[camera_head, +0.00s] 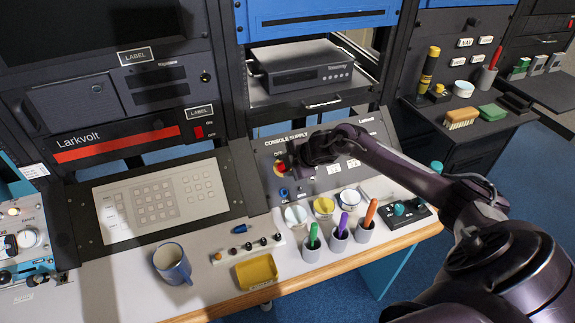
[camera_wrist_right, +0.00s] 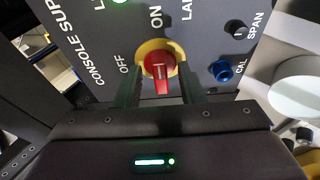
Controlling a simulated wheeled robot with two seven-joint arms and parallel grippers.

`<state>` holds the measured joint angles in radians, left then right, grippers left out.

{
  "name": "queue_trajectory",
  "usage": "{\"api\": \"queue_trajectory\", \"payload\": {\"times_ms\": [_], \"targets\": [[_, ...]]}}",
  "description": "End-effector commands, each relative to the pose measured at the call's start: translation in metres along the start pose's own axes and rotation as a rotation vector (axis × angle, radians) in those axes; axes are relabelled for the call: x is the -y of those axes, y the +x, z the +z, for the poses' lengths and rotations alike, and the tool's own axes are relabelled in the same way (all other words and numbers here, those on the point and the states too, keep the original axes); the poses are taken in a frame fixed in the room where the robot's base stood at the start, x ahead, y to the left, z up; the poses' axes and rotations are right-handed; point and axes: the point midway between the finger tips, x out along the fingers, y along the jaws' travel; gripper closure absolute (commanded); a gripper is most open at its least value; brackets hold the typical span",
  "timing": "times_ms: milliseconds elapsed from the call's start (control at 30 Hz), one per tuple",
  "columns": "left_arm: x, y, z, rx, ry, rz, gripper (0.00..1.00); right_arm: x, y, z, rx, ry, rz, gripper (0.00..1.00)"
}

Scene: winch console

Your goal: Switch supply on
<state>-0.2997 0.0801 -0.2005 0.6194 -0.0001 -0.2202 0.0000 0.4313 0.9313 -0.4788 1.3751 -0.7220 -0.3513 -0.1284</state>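The console supply switch is a red rotary knob on a yellow round base (camera_head: 281,169) on the sloped grey panel (camera_head: 330,185) in the head view. The right wrist view shows the red knob (camera_wrist_right: 161,78) close up, with OFF printed to its left and ON above it. My right gripper (camera_head: 297,160) is at the panel, beside the knob in the head view. In the wrist view its two dark fingers (camera_wrist_right: 160,92) stand on either side of the knob, with gaps visible. Contact is not clear. My left gripper is out of view.
A blue CAL knob (camera_wrist_right: 222,70) and a SPAN knob (camera_wrist_right: 236,30) sit near the switch. Cups with coloured markers (camera_head: 339,236), a yellow tray (camera_head: 257,271) and a blue mug (camera_head: 172,263) stand on the desk below. A green light (camera_wrist_right: 119,1) shows on the panel.

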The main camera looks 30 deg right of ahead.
Motion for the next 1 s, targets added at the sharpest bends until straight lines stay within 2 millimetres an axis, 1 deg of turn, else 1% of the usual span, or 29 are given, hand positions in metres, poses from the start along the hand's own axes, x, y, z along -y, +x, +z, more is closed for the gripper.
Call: {"api": "queue_trajectory", "payload": {"times_ms": [67, 167, 400, 533, 700, 1000], "targets": [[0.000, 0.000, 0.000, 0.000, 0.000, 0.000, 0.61, 0.000, -0.003, 0.001, 0.001, 0.000, 0.000, 0.65], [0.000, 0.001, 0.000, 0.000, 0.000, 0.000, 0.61, 0.000, -0.013, 0.001, 0.001, -0.002, 0.001, 0.65], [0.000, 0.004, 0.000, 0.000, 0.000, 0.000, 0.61, 0.001, -0.053, 0.002, 0.003, -0.005, 0.000, 0.65], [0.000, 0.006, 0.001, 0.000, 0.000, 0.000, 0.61, 0.001, -0.070, 0.002, 0.003, -0.001, 0.001, 0.65], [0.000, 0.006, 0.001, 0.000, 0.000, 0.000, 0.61, 0.000, -0.078, 0.001, 0.001, 0.000, 0.001, 0.65], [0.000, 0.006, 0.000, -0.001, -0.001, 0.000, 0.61, 0.000, -0.079, 0.001, 0.000, 0.001, 0.001, 0.65]]}}
